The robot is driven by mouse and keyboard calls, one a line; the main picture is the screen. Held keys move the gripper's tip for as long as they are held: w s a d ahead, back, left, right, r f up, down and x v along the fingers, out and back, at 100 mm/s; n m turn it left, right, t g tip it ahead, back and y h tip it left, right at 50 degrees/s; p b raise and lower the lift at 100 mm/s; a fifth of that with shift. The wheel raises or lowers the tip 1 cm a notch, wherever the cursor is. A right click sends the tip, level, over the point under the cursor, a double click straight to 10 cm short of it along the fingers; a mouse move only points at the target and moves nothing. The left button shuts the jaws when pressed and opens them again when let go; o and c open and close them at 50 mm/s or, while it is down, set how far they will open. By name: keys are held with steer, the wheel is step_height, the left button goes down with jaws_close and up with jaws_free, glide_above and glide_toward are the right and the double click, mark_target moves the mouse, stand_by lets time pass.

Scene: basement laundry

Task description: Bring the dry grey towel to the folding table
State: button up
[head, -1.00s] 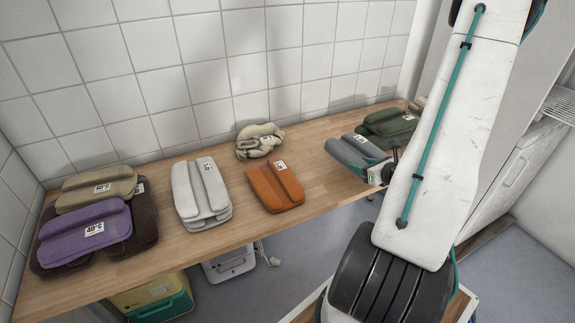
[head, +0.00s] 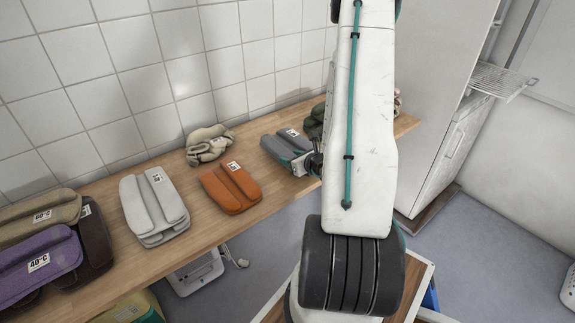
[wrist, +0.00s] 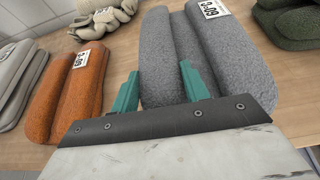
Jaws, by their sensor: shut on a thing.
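The grey towel (head: 283,148), a folded bundle with a white label, is at the right part of the wooden table, right of the orange towel. My gripper (head: 303,161) is shut on its near edge. In the wrist view the grey towel (wrist: 165,60) sits between the teal fingers of my gripper (wrist: 160,88), its label at the far end. The wooden table (head: 225,240) runs along the tiled wall. I cannot tell whether the towel touches the table or hangs just above it.
An orange towel (head: 230,188), a light grey folded stack (head: 153,207) and a crumpled beige cloth (head: 208,144) lie left of it. Purple (head: 40,265), tan and dark brown towels are at the far left. A green towel (wrist: 290,22) lies close on the right. A white cabinet (head: 440,165) stands right.

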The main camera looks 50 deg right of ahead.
steer(key=shift+w+a, duration=0.25)
steer(key=shift+w, duration=0.45)
steer(key=shift+f, duration=1.8)
steer(key=shift+f, duration=0.15)
steer(key=o, duration=1.1)
